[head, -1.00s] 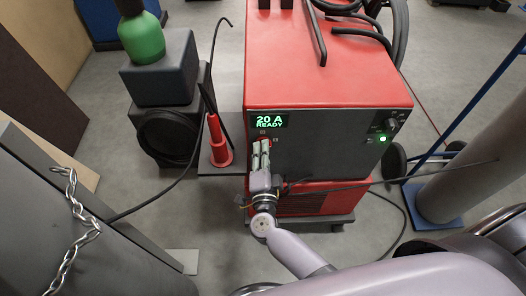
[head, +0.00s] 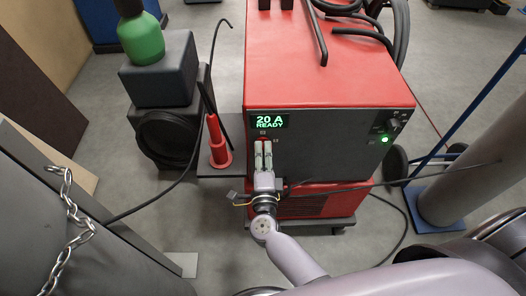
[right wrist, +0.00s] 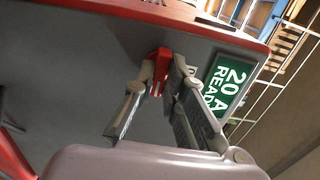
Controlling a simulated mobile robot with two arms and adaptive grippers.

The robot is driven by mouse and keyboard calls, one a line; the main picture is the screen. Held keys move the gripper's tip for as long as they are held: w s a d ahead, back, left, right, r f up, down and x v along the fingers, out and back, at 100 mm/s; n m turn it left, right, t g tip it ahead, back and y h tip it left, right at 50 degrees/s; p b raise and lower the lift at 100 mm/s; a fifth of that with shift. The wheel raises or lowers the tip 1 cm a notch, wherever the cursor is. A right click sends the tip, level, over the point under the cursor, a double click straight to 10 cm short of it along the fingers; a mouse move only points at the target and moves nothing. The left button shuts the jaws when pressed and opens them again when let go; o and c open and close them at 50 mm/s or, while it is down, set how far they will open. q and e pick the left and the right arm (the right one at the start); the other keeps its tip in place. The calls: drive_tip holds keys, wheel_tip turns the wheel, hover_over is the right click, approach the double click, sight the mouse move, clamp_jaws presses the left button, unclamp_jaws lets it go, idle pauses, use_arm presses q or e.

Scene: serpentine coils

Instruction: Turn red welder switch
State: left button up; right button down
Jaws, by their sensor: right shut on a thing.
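The red welder (head: 320,65) stands in the middle of the head view, with a dark front panel. Its green display (head: 269,122) reads "20 A READY". The red switch (right wrist: 160,68) sits on the panel beside the display and shows between my fingers in the right wrist view. My right gripper (head: 264,146) is at the panel just below the display, shut on the red switch. It also shows in the right wrist view (right wrist: 160,75). The fingers hide much of the switch in the head view. My left gripper is not in view.
A red torch stand (head: 218,145) is left of the welder. A green gas cylinder (head: 142,38) and dark boxes stand behind it. A chain (head: 68,200) hangs at the lower left. Cables lie on the floor, and a grey column (head: 462,160) stands at right.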

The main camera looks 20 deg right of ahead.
drive_tip(key=shift+f, duration=0.1)
drive_tip(key=c, duration=1.6)
unclamp_jaws()
drive_tip(key=shift+c, duration=0.2)
drive_tip(key=shift+s, duration=0.1)
drive_tip(key=v, duration=1.2)
